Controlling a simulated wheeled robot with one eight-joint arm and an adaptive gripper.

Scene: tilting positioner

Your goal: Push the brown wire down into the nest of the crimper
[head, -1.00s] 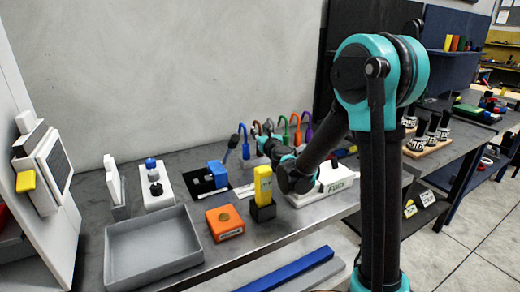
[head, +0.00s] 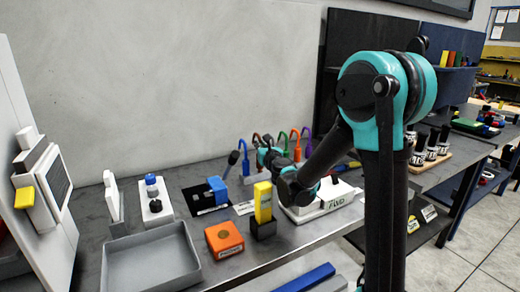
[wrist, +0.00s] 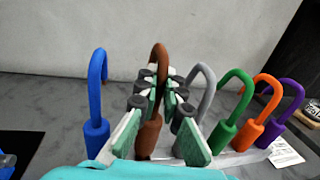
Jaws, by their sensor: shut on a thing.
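The brown wire (wrist: 158,60) is a looped cord with a thick brown end (wrist: 149,137), in the middle of the wrist view. My gripper (wrist: 160,112), with green pads and dark knuckles, is shut on it; its fingers stand on both sides of the thick end. In the head view my gripper (head: 268,156) is at the row of looped wires at the back of the bench, partly hidden by my arm. I cannot tell for sure which device is the crimper; a white device with dark lettering (head: 322,207) stands in front of the row, partly hidden by my wrist.
A blue wire (wrist: 97,80) stands left of the brown one; grey (wrist: 203,90), green (wrist: 226,130), orange (wrist: 250,130) and purple (wrist: 280,120) wires stand to its right. A yellow block (head: 263,203), an orange box (head: 224,239) and a grey tray (head: 150,258) stand nearer the front.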

